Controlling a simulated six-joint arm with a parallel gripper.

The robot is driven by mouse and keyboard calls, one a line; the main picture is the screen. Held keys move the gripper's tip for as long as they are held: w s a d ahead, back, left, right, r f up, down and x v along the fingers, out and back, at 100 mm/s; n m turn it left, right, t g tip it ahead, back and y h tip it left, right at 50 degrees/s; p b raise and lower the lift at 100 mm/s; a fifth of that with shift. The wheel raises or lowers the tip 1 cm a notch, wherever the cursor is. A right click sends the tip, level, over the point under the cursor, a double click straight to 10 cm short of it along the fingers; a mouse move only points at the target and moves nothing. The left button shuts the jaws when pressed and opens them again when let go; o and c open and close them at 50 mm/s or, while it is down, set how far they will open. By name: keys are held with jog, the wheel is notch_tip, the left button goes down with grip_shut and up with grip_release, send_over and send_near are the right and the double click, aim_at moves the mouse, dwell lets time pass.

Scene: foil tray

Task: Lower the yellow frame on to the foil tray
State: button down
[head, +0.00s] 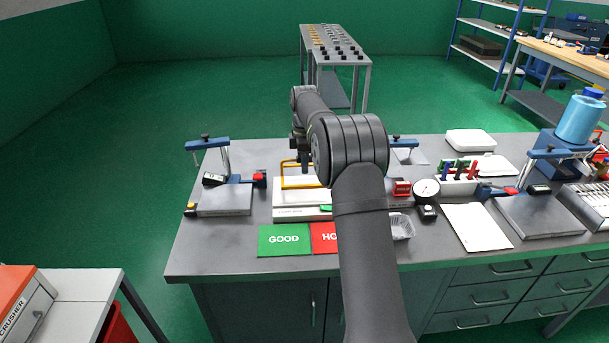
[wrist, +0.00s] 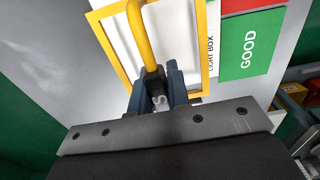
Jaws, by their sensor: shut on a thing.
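The yellow frame (head: 297,187) is a thin rectangle with a raised yellow handle. It is over the white light box (head: 290,213); I cannot tell whether it touches. My gripper (wrist: 158,92) is shut on the handle of the yellow frame, which also shows in the wrist view (wrist: 112,50). Through the frame I see only plain white surface. In the head view my arm hides part of the frame and light box. A small silvery tray (head: 403,227), which looks like the foil tray, lies right of my arm, partly hidden by it.
A green GOOD card (head: 284,240) and a red card (head: 323,238) lie in front of the light box. A clamp stand (head: 224,200) is at left. A dial gauge (head: 426,190) and white sheet (head: 475,226) are at right. Bare bench lies between clamp stand and light box.

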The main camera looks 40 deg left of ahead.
notch_tip(320, 180, up, 3)
jog(key=shift+r, duration=0.1)
jog(key=shift+w+d+r, duration=0.3)
jog(key=shift+d+r, duration=0.05)
jog(key=shift+d, duration=0.15)
jog(key=shift+w+d+r, duration=0.25)
jog(key=shift+d+r, duration=0.1)
jog(key=shift+d, duration=0.1)
jog(key=w+d+f, duration=0.1)
jog(key=w+d, duration=0.1)
jog(key=d, duration=1.2)
jog(key=w+d+f, duration=0.2)
jog(key=d, duration=1.3)
jog(key=shift+s+a+f, duration=0.1)
jog(key=shift+a+f, duration=0.15)
jog(key=shift+f, duration=0.85)
jog(key=shift+w+a+f, duration=0.1)
jog(key=shift+a+f, duration=0.1)
jog(key=shift+f, duration=0.85)
jog(key=shift+s+a+f, duration=0.1)
jog(key=shift+a+f, duration=0.15)
jog(key=shift+f, duration=0.85)
jog(key=shift+f, duration=0.65)
jog(key=c, duration=1.3)
grip_release()
